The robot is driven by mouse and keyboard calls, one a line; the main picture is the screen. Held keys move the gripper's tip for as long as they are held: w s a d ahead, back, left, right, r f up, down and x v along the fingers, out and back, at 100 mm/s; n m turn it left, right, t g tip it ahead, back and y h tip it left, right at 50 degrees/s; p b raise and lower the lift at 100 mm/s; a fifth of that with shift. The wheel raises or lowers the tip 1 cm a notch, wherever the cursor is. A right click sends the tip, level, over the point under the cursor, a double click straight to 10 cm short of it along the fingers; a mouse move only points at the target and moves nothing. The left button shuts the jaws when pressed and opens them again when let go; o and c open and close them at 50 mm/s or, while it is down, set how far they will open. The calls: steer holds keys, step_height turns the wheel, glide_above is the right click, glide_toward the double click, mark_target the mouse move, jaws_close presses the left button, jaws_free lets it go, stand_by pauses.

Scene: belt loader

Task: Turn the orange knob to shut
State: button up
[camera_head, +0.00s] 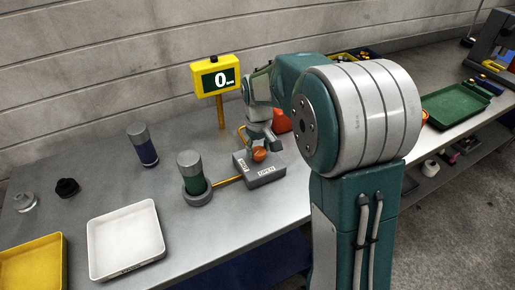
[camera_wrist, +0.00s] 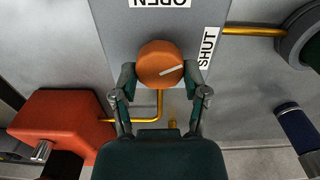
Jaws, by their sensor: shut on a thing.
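The orange knob (camera_head: 260,154) sits on top of a grey box (camera_head: 268,174) on the bench. In the wrist view the knob (camera_wrist: 158,55) carries a white line that points right and slightly up, roughly toward the SHUT label (camera_wrist: 208,48). The OPEN label (camera_wrist: 160,2) is at the top edge of that view, partly cut off. My gripper (camera_wrist: 160,75) is shut on the knob, with one finger on each side. In the head view my gripper (camera_head: 262,142) comes down on the knob from above.
A yellow display (camera_head: 217,66) reads 0. A pipe links the box to a green cylinder (camera_head: 192,172). A red-orange block (camera_wrist: 60,120) stands close to my gripper. A white tray (camera_head: 125,240), a blue cylinder (camera_head: 143,146) and a yellow tray (camera_head: 30,268) are further left.

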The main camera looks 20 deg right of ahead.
mark_target(258, 150)
steer(key=m, duration=0.5)
steer(key=shift+s+f+m, duration=0.15)
steer(key=shift+f+m, duration=0.05)
steer(key=shift+m, duration=0.1)
stand_by(0.4)
steer(key=o, duration=1.1)
steer(key=shift+o, duration=0.2)
steer(key=shift+r, duration=0.2)
steer(key=shift+r, duration=0.3)
step_height(258, 150, up, 11)
steer(key=shift+w, duration=0.2)
